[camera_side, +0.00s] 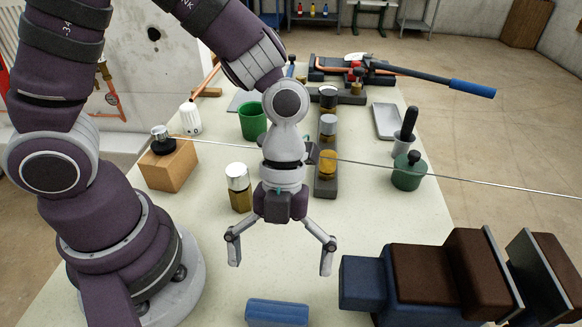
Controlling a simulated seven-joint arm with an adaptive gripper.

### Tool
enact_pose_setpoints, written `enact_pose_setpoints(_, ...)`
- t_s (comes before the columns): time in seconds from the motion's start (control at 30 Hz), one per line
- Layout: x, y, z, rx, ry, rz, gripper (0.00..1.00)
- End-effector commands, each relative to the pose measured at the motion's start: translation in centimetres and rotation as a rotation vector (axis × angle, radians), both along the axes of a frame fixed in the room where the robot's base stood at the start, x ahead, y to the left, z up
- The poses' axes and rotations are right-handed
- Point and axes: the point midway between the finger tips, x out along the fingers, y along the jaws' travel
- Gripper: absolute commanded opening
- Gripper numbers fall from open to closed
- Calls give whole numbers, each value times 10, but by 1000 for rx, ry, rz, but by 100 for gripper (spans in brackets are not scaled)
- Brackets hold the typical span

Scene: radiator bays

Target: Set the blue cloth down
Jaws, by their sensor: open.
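A blue object that looks like the folded or rolled blue cloth (277,313) lies on the pale table at the bottom edge of the picture. Its lower edge is partly cut off by the frame. My gripper (280,267) points down with its two fingers spread wide. It is open, and nothing shows between the fingers. In the picture it is just above the blue cloth and apart from it. The height between them is hard to judge from this one view.
A blue and brown vise (420,275) stands close at right. A brass and silver jar (239,188), wooden block (168,165), green cup (252,121) and green pot (408,171) stand behind. A blue-handled pipe bender (472,89) is at the back. A thin rod (450,178) crosses the scene.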

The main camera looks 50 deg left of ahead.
Motion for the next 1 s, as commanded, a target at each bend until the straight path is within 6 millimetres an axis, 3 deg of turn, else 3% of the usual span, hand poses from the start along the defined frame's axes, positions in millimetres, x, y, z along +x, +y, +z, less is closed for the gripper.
enact_pose_setpoints(0.13,11,9,33,-2,-6,5,100)
enact_pose_setpoints(0.3,16,16,51,4,-4,15,100)
enact_pose_setpoints(0.37,19,21,57,36,-16,100,100)
enact_pose_setpoints(0.47,28,42,74,134,-67,481,100)
enact_pose_setpoints(0.57,34,74,95,184,-122,1062,100)
enact_pose_setpoints(0.6,34,86,103,172,-133,1300,100)
enact_pose_setpoints(0.73,29,122,123,37,-114,1962,100)
enact_pose_setpoints(0.83,25,137,129,-71,-72,2249,100)
enact_pose_setpoints(1.0,23,142,131,-120,-44,2365,100)
